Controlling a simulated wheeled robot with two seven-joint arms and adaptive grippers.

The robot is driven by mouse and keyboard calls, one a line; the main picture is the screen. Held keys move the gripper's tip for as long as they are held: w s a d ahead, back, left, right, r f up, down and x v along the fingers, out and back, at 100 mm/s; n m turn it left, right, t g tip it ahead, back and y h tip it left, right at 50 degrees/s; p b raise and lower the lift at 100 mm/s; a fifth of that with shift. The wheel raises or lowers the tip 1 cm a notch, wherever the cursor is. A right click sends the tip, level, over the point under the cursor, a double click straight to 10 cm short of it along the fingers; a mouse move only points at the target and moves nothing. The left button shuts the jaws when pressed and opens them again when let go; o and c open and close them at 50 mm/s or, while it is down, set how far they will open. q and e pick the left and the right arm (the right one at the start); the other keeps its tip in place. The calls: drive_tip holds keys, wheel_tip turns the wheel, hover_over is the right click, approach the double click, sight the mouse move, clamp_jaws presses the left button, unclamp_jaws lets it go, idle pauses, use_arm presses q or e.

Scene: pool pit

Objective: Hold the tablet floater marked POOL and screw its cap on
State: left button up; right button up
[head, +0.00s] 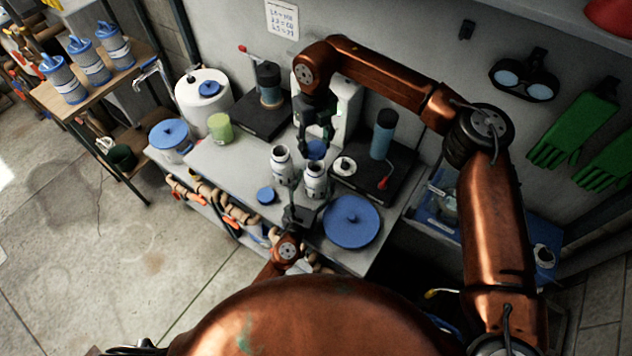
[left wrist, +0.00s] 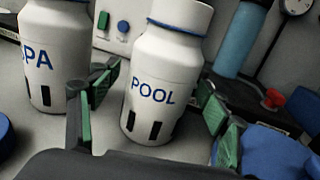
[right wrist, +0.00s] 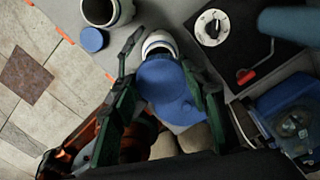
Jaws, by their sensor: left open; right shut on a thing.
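The white tablet floater marked POOL (left wrist: 165,70) stands upright on the bench, its white neck bare in the left wrist view. It also shows in the head view (head: 315,182). My left gripper (left wrist: 158,88) is open, with its green-padded fingers on either side of the POOL floater. My right gripper (head: 318,136) is shut on a blue cap (head: 317,150), which also shows in the right wrist view (right wrist: 160,76). The cap is near the POOL floater's top, apart from it as far as I can tell. The floater marked SPA (left wrist: 45,55) stands left of POOL, uncapped.
A second blue cap (head: 266,195) lies on the bench left of the floaters. A large blue round lid (head: 351,224) is at the front right.

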use_arm(q)
drive_tip(key=shift+w+d, duration=0.15)
drive_tip(key=shift+w, duration=0.35)
drive_tip(key=shift+c, duration=0.7)
drive_tip(key=c, duration=1.7)
drive_tip(key=shift+s, duration=0.1)
use_arm(e)
approach(316, 178)
drive_tip(key=shift+w+a+f, duration=0.15)
drive_tip(key=shift+w+f, duration=1)
drive_tip(key=shift+w, duration=0.3)
drive_tip(key=shift+f, duration=0.85)
drive_tip(key=shift+f, duration=0.6)
